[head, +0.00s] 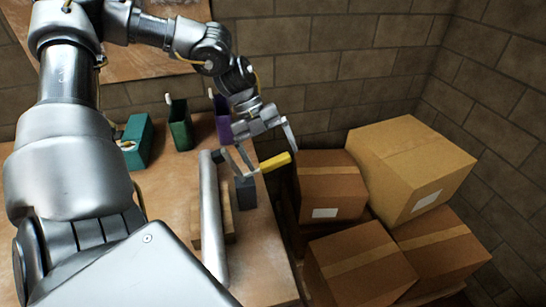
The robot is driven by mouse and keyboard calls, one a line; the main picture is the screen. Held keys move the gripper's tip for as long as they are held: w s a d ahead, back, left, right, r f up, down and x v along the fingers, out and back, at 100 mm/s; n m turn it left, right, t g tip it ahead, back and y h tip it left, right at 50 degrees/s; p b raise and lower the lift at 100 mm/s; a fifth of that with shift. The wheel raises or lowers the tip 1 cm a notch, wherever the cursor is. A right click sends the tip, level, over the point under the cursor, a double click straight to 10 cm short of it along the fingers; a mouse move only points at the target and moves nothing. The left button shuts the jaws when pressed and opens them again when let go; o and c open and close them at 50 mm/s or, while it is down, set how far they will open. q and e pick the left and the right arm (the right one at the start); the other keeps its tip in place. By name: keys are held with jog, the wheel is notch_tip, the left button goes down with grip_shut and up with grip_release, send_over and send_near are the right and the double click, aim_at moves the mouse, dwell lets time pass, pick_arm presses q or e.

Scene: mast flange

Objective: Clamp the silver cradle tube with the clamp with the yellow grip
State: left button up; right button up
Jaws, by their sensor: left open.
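The silver tube (210,225) lies lengthwise near the right side of the wooden table, beside and over a wooden cradle block (229,218). The clamp with the yellow grip (276,161) is at the tube's far end. Its dark jaw (218,156) is close to the tube end; I cannot tell whether they touch. My left gripper (271,158) is open, its fingers spread on either side of the yellow grip. Whether the fingers touch the clamp is unclear. My right gripper is out of view.
A dark grey block (246,193) stands right of the tube. Teal (138,143), green (180,126) and purple (222,122) holders stand at the table's back. Several cardboard boxes (412,165) are stacked right of the table. A brick wall (340,70) closes the back.

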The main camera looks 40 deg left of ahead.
pick_arm(q)
jog(key=shift+x, duration=1.05)
